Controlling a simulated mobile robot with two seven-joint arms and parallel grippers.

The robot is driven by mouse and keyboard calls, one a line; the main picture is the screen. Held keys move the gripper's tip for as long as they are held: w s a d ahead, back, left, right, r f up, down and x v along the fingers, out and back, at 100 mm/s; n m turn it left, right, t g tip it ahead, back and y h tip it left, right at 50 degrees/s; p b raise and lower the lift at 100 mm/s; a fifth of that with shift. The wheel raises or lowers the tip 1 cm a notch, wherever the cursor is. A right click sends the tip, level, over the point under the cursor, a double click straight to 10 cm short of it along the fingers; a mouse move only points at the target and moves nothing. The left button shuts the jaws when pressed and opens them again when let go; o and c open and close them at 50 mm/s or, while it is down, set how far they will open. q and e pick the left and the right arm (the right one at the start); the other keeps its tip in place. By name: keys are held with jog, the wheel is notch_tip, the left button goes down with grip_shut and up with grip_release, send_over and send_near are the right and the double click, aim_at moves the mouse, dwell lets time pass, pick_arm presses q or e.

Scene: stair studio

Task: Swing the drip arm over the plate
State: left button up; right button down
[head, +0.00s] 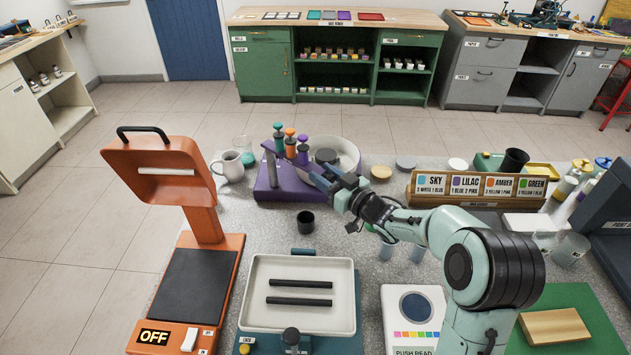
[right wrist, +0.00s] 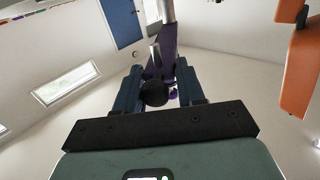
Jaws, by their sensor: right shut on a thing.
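A purple stand (head: 268,184) at mid-table carries three plungers with teal, orange and purple tops (head: 290,140) and a grey post (head: 271,165). A white round bowl (head: 346,150) with a dark disc (head: 326,155), perhaps the plate, stands right behind it. My right gripper (head: 325,178) reaches in from the right at the bowl's near side. In the right wrist view its blue fingers are closed around a black ball knob (right wrist: 154,93), with a purple part (right wrist: 160,62) beyond. The knob seems to belong to the drip arm, mostly hidden in the head view. My left gripper is not in view.
A white mug (head: 231,166) and black cup (head: 305,221) stand near the stand. An orange press (head: 205,220) rises at left. A white tray (head: 257,290) with two black rods lies in front. A labelled rack (head: 478,187) stands at right, beyond my right arm.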

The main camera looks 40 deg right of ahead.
jog(key=shift+d, duration=0.5)
jog(key=c, duration=1)
grip_release()
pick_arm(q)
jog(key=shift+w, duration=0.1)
pick_arm(e)
jog(key=shift+o, duration=0.4)
jog(key=shift+w, duration=0.1)
jog(key=shift+r, duration=0.1)
pick_arm(q)
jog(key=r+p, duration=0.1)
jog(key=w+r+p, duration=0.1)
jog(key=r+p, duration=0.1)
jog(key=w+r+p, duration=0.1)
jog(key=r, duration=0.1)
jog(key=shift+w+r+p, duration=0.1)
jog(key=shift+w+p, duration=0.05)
jog(key=shift+p, duration=0.15)
pick_arm(e)
notch_tip(320, 180, up, 20)
jog(key=shift+c, duration=0.2)
